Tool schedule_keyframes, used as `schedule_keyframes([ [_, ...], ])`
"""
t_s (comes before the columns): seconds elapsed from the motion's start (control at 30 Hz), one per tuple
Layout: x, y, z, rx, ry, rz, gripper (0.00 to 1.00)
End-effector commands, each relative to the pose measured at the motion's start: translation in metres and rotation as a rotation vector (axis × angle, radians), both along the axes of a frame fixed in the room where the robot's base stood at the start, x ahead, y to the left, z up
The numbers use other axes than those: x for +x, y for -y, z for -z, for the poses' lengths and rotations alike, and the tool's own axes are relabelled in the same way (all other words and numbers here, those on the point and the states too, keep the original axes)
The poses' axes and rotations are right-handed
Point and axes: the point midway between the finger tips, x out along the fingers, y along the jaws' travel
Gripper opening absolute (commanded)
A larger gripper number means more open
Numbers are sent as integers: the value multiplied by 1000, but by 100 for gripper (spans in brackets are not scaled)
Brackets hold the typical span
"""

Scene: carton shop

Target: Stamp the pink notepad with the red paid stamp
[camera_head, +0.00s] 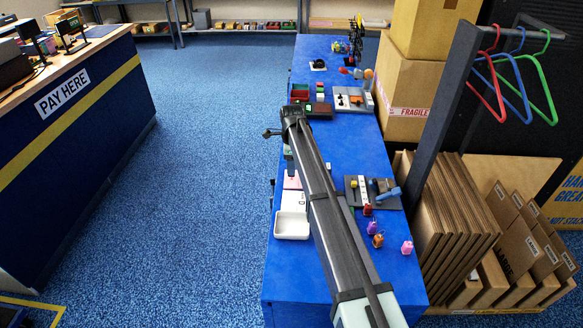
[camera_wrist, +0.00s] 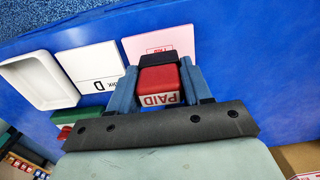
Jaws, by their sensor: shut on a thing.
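My gripper (camera_wrist: 158,88) is shut on the red paid stamp (camera_wrist: 158,80), whose label reads PAID, with a black part at its far end. The pink notepad (camera_wrist: 183,37) lies just beyond the stamp in the wrist view. A small red framed print (camera_wrist: 157,50) shows on the pad, partly hidden by the stamp. I cannot tell whether the stamp touches the pad. In the head view the pink notepad (camera_head: 292,182) shows beside my arm, which hides the stamp.
A white pad (camera_wrist: 85,62) with black print lies beside the pink one, then a white tray (camera_wrist: 12,75). A green and red item (camera_wrist: 75,127) lies near my gripper's left side. Small colored figures (camera_head: 376,237) stand right of my arm. The blue table's (camera_head: 290,270) front left is clear.

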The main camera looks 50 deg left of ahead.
Motion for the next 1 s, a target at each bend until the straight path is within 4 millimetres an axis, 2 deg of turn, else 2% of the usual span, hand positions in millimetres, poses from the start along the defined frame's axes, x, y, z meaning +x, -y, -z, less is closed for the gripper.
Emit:
schedule_keyframes([
  [0.6,0,0,-39,1,1,0,29],
  [1.0,0,0,-41,0,0,-8,29],
])
